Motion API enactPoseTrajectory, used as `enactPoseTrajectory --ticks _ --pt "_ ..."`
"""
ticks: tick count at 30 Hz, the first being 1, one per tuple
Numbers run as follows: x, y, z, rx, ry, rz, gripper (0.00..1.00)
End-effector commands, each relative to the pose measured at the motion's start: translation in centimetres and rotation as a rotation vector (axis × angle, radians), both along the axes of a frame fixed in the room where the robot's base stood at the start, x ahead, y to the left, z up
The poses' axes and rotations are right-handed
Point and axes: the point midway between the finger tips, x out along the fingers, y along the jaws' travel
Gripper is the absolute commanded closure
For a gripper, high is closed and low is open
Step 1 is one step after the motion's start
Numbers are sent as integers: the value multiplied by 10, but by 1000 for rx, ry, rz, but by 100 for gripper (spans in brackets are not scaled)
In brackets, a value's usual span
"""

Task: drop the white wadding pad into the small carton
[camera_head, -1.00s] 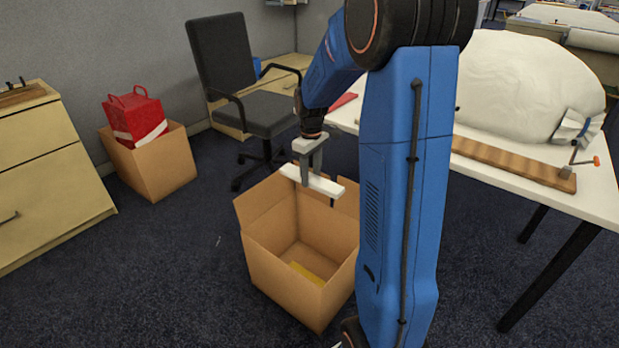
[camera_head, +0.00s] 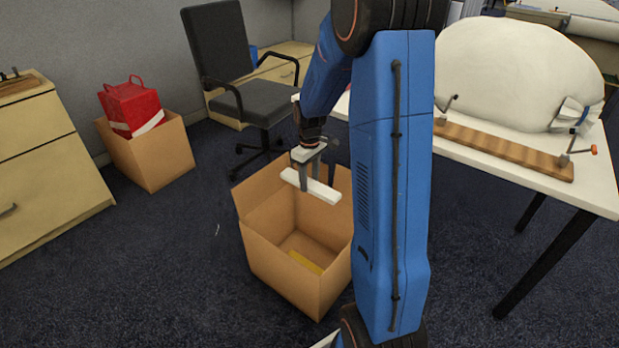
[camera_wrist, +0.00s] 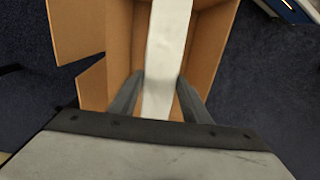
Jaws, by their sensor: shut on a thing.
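The white wadding pad (camera_head: 312,186) is a flat white strip held by my gripper (camera_head: 308,176). In the wrist view my gripper (camera_wrist: 158,92) has its fingers shut on both sides of the pad (camera_wrist: 166,45). The small carton (camera_head: 290,284) is an open brown box on the floor with flaps up. The pad is over the carton's opening, at about the height of its far rim in the head view. In the wrist view the carton (camera_wrist: 118,40) shows below the pad. Something yellow (camera_head: 304,262) lies on the carton's bottom. My arm hides the carton's right side.
Another carton (camera_head: 150,160) with a red bag (camera_head: 132,106) in it stands at the left, beside a wooden cabinet (camera_head: 45,170). An office chair (camera_head: 240,75) stands behind the carton. The white table (camera_head: 590,190) with a wooden strip is at the right.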

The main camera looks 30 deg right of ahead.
Motion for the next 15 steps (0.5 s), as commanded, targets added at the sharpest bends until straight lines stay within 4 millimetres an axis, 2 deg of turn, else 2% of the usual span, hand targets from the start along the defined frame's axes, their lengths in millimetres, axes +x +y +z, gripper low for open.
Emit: enactPoseTrajectory --ticks 5,6,8,15 --pt "0 0 0 0 0 0 78" --pt "0 0 0 0 0 0 48" --pt "0 0 0 0 0 0 35" --pt "0 0 0 0 0 0 35"
